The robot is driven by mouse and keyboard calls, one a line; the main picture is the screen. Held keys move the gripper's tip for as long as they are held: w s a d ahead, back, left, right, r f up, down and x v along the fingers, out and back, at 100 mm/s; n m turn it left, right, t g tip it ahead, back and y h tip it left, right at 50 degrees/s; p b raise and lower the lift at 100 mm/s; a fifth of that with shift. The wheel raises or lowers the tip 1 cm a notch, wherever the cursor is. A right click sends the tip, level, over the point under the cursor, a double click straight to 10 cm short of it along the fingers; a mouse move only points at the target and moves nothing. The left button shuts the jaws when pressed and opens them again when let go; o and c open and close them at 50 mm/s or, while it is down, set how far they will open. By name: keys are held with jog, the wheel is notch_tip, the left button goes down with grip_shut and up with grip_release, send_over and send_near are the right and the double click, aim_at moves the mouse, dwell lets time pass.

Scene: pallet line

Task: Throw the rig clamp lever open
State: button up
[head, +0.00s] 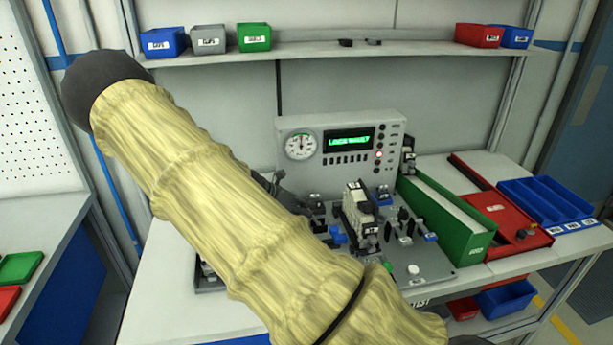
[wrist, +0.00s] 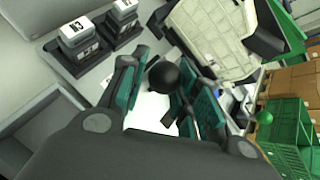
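In the wrist view my gripper (wrist: 158,95) has its two teal-padded fingers spread apart. A round black knob (wrist: 164,77), which looks like the end of the clamp lever, shows between the fingers near their tips. A gap shows on its left side; contact on the right cannot be told. The lever's shaft is not clear. In the head view the test rig (head: 435,267) is a grey plate on the bench, carrying a pale block (head: 357,208) and several small fittings. My arm crosses in front of the rig's left part and hides my gripper and the lever there.
A gauge panel (head: 312,165) with a green-lit display stands behind the rig. A green bin (head: 447,220), a red tray (head: 507,225) and a blue tray (head: 548,203) lie to the right. In the wrist view, small blocks (wrist: 76,36) sit in black holders close by.

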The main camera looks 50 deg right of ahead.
jog(key=v, duration=1)
dwell(0.6)
